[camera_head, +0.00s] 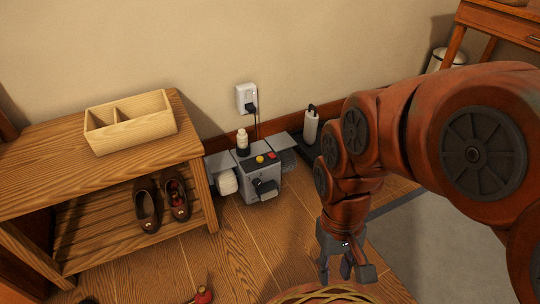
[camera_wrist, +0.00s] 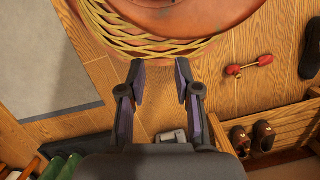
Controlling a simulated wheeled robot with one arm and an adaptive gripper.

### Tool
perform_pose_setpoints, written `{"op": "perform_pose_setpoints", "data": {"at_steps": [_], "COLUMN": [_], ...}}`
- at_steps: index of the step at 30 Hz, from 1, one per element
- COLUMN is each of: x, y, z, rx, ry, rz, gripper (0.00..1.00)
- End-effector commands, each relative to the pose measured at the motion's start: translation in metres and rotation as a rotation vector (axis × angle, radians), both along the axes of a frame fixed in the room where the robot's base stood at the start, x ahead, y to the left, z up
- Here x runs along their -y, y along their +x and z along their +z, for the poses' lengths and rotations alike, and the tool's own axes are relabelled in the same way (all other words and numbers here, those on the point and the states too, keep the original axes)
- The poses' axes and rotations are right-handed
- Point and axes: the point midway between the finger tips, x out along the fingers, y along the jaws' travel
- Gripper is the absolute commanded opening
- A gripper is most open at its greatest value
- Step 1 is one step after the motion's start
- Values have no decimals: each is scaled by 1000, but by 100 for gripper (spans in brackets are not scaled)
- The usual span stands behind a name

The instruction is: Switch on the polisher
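The polisher (camera_head: 262,186) is a grey box machine on the wood floor against the wall, right of the shoe bench. A yellow button (camera_head: 260,159) and a red button (camera_head: 271,155) sit on its top. A pale round pad (camera_head: 228,182) is on its left side. A small grey part low in the wrist view (camera_wrist: 168,136) may be the polisher, mostly hidden behind my gripper. My gripper (camera_head: 346,268) is in front and to the right of the polisher, apart from it, pointing down. Its fingers (camera_wrist: 160,76) are spread with nothing between them.
A wall outlet (camera_head: 246,97) with a plugged-in black cord is above the polisher. The wooden bench (camera_head: 190,151) holds shoes and a divided box (camera_head: 132,122). A round basket (camera_wrist: 150,45) lies beneath my gripper.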

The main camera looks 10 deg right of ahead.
Motion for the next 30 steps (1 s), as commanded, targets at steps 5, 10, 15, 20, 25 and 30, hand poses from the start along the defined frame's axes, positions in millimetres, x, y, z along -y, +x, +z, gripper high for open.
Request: {"op": "perform_pose_setpoints", "data": {"at_steps": [5, 10, 15, 20, 25, 30], "x": [0, -2, -4, -6, -3, -1], "y": [-1, -4, -8, -11, -23, -27], "z": [17, 52, 95, 126, 133, 131], "rx": [-3, -11, -20, -28, -59, -73], "ry": [2, 9, 20, 27, 16, 9], "rz": [-3, -8, -16, -22, 2, 12], "gripper": [11, 0, 0, 0, 0, 0]}}
